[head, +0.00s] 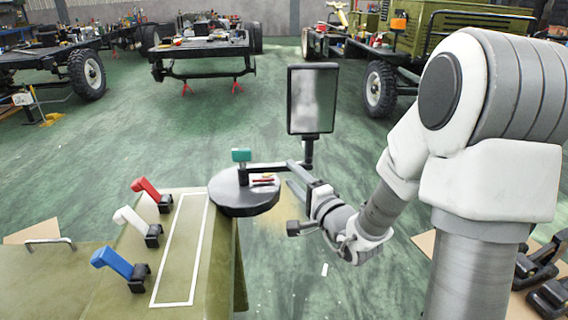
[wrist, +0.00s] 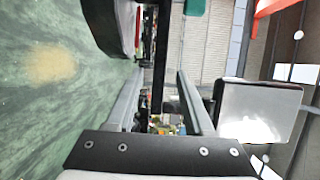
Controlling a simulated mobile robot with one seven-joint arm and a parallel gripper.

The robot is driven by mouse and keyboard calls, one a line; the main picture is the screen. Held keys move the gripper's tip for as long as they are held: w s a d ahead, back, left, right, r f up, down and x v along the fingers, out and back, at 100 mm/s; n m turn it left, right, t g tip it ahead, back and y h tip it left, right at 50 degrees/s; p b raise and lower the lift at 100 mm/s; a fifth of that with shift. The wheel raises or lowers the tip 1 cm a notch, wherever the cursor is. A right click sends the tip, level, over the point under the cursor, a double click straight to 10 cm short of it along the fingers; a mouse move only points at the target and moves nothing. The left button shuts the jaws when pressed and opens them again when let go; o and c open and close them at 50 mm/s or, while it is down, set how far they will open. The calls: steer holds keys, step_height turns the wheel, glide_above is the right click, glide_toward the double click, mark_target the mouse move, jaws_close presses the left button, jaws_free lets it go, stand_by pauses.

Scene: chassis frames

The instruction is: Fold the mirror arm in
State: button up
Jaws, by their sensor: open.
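The mirror (head: 312,100) stands upright on a short black post, right of the round black plate (head: 245,203). The black mirror arm (head: 268,167) reaches from a teal-topped pivot (head: 241,156) on that plate out to the right, toward the post. My gripper (head: 297,185) is open at the outer end of the arm, below the mirror. In the wrist view, the dark bar of the mirror arm (wrist: 161,55) runs between the two open fingers (wrist: 156,88). The mirror (wrist: 258,112) shows at right. I cannot tell whether either finger touches the arm.
An olive panel (head: 215,250) at lower left carries a red lever (head: 146,187), a white lever (head: 130,217) and a blue lever (head: 112,262). A small red item (head: 263,181) lies on the round plate. Vehicle chassis (head: 205,48) stand farther back. Green floor between is clear.

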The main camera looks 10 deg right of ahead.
steer(key=v, duration=0.4)
